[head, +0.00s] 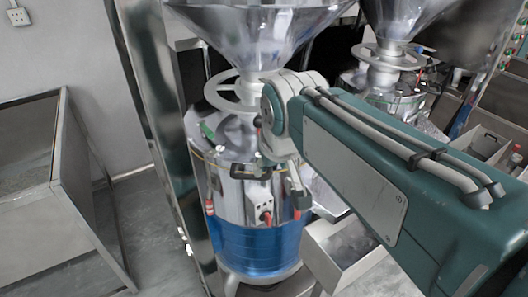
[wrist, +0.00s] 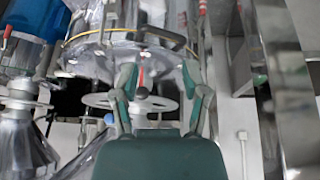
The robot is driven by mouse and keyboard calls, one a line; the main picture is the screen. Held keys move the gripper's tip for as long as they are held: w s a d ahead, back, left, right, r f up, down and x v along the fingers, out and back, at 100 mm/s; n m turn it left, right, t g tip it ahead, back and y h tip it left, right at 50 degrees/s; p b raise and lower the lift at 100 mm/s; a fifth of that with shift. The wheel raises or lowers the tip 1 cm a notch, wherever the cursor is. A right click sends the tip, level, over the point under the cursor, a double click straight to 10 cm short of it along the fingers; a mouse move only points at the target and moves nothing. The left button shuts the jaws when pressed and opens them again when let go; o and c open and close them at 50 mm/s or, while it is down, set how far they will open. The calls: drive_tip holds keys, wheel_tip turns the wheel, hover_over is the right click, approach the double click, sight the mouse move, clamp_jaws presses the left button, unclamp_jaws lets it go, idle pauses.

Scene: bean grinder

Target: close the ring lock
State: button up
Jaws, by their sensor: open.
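My arm hides part of the drum's right side.
A second grinder (head: 385,75) stands behind at the right. A metal bin (head: 345,245) stands low beside the drum. A tall steel post (head: 150,110) rises at the left, and a metal trough (head: 30,150) stands beyond it. Bare floor (head: 140,225) lies between them.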

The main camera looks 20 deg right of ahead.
drive_tip(key=s+d+f+m, duration=0.1)
drive_tip(key=s+d+f, duration=0.1)
drive_tip(key=s+f, duration=0.7)
wheel_tip(320, 180, up, 10)
drive_tip(key=n, duration=0.4)
hover_over(210, 133)
drive_tip(key=s, duration=0.4)
drive_tip(key=shift+g, duration=0.3)
drive_tip(key=x, duration=1)
drive_tip(key=shift+f, duration=0.4)
drive_tip(key=shift+s, duration=0.1)
clamp_jaws()
